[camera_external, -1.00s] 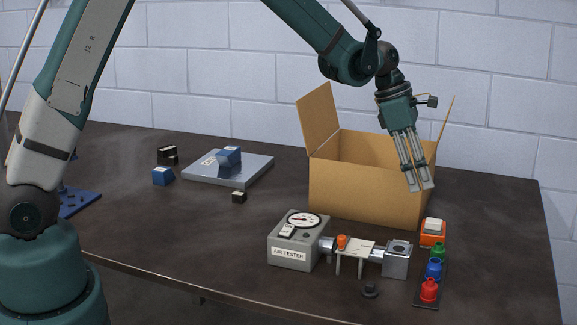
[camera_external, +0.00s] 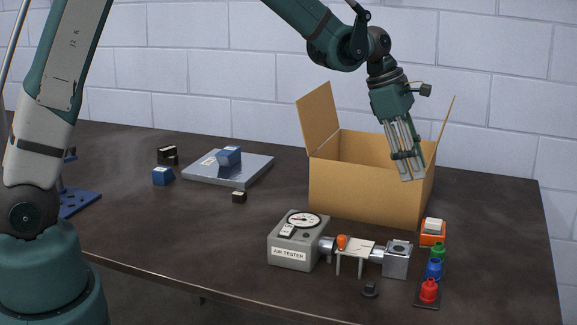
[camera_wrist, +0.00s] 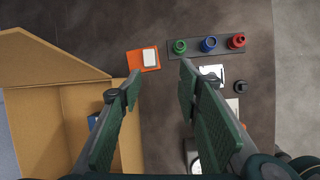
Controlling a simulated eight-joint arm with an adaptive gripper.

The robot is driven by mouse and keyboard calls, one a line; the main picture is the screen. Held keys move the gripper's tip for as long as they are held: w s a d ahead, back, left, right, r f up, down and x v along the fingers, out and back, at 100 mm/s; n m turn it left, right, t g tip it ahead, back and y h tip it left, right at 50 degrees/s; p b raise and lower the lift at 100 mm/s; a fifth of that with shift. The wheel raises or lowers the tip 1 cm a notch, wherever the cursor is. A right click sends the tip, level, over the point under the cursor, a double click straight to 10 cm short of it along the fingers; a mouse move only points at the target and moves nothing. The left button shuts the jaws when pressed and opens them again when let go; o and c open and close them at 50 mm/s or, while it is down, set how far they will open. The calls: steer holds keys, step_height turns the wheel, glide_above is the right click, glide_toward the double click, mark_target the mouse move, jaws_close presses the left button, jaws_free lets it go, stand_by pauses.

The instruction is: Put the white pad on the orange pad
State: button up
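The orange pad (camera_external: 432,240) lies on the table right of the open cardboard box, and the white pad (camera_external: 433,224) rests on top of it. In the wrist view the white pad (camera_wrist: 150,57) covers the right part of the orange pad (camera_wrist: 135,62), with orange showing mostly on the left. My gripper (camera_external: 410,178) is above the table in front of the box's right side, up and left of the pads. The wrist view shows my gripper (camera_wrist: 160,78) with its two fingers wide apart and nothing between them.
The cardboard box (camera_external: 360,190) stands close by with raised flaps. A black strip with green (camera_external: 438,250), blue (camera_external: 434,268) and red (camera_external: 429,290) fittings is in front of the pads. The air tester (camera_external: 292,240) is to the left. A metal plate (camera_external: 250,170) lies further back.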

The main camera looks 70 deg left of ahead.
steer(key=s+d+r+m+t+y, duration=0.1)
steer(key=s+d+r+m, duration=0.1)
steer(key=s+r+m, duration=0.7)
steer(key=s+d+r+m+t+y, duration=0.1)
steer(key=s+d+r+m, duration=0.15)
steer(key=s+r, duration=0.75)
steer(key=s+f+m+t, duration=0.1)
steer(key=s+f+m, duration=0.2)
steer(key=s+m, duration=0.4)
steer(key=s+f+m, duration=0.3)
steer(key=s+m, duration=0.4)
steer(key=s, duration=1.1)
steer(key=shift+s+t+y, duration=0.4)
steer(key=shift+a+f, duration=0.1)
step_height(320, 180, down, 4)
steer(key=b, duration=0.4)
steer(key=shift+f+b, duration=0.25)
steer(key=shift+b, duration=0.15)
